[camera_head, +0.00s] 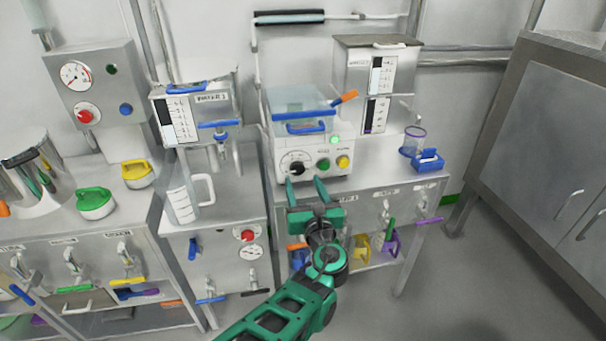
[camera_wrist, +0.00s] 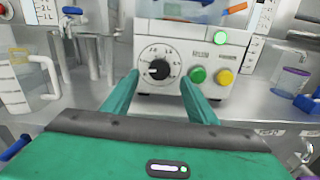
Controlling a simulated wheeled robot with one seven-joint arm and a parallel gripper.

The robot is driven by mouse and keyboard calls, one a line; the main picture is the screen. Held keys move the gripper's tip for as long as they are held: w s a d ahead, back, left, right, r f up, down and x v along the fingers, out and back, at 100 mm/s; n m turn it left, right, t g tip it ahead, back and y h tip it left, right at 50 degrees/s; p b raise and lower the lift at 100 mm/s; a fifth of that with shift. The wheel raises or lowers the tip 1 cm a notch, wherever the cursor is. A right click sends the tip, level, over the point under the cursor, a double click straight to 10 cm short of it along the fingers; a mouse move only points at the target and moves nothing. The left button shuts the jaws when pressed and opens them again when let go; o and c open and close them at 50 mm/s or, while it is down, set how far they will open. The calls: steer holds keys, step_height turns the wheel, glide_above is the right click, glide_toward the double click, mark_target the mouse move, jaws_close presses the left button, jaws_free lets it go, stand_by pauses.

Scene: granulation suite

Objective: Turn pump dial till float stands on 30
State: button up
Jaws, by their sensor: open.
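The pump (camera_head: 312,140) is a white box on the metal bench. Its dial (camera_head: 297,168) is a black knob on a round white scale at the front left. In the wrist view the dial (camera_wrist: 158,70) sits between my fingers, beyond their tips, with its pointer toward the left. My gripper (camera_head: 306,186) is open and empty, in front of the pump. Its green fingers (camera_wrist: 160,82) point at the panel. A gauge with a dark-filled column (camera_head: 376,114) stands behind and right of the pump; its float and numbers are too small to read.
Green and yellow buttons (camera_wrist: 212,76) are right of the dial. A lit green lamp (camera_head: 336,140) is above them. A clear beaker (camera_head: 413,140) and blue holder (camera_head: 428,160) stand at the bench's right. A measuring jug (camera_head: 183,198) stands to the left.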

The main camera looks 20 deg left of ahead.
mark_target(300, 170)
steer(key=shift+x, duration=3.05)
steer(key=shift+d, duration=0.1)
steer(key=c, duration=1.1)
steer(key=shift+d, duration=0.15)
